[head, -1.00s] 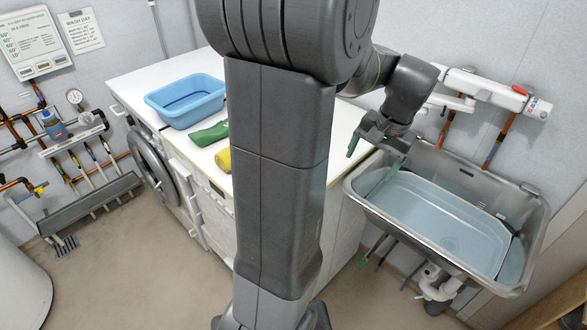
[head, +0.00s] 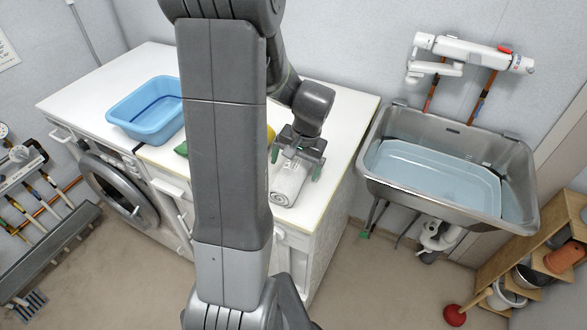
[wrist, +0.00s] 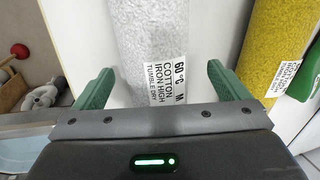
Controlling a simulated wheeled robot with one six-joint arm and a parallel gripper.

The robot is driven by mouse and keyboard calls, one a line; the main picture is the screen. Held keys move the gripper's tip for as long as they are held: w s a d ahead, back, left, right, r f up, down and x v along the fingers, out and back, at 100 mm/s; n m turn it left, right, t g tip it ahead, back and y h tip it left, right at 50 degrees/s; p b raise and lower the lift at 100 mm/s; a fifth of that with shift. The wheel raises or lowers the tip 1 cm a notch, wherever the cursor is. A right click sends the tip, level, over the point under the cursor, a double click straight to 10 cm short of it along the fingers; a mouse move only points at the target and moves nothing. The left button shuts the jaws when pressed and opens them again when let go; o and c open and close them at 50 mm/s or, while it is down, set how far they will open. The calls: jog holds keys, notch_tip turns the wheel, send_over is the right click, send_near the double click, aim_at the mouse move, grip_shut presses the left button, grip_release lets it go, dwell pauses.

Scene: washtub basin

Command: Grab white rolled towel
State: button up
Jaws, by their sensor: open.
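The white rolled towel (head: 289,184) lies on the white counter near its front edge, partly under my gripper. In the wrist view the white towel (wrist: 152,40) runs between my two green fingers, with a care label facing up. My gripper (head: 295,168) is open, its fingers on either side of the towel. I cannot tell whether the fingers are down at counter height.
A yellow rolled towel (wrist: 275,50) lies to the right in the wrist view, with a green one (wrist: 308,78) beyond it. A blue tub (head: 147,105) stands on the counter (head: 110,75). A metal sink (head: 400,190) with a pale blue basin stands at right.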

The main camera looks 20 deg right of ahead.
jog(key=shift+w+a+f, duration=0.1)
jog(key=shift+f, duration=0.55)
jog(key=c, duration=1.1)
jog(key=shift+c, duration=0.2)
jog(key=shift+r, duration=0.15)
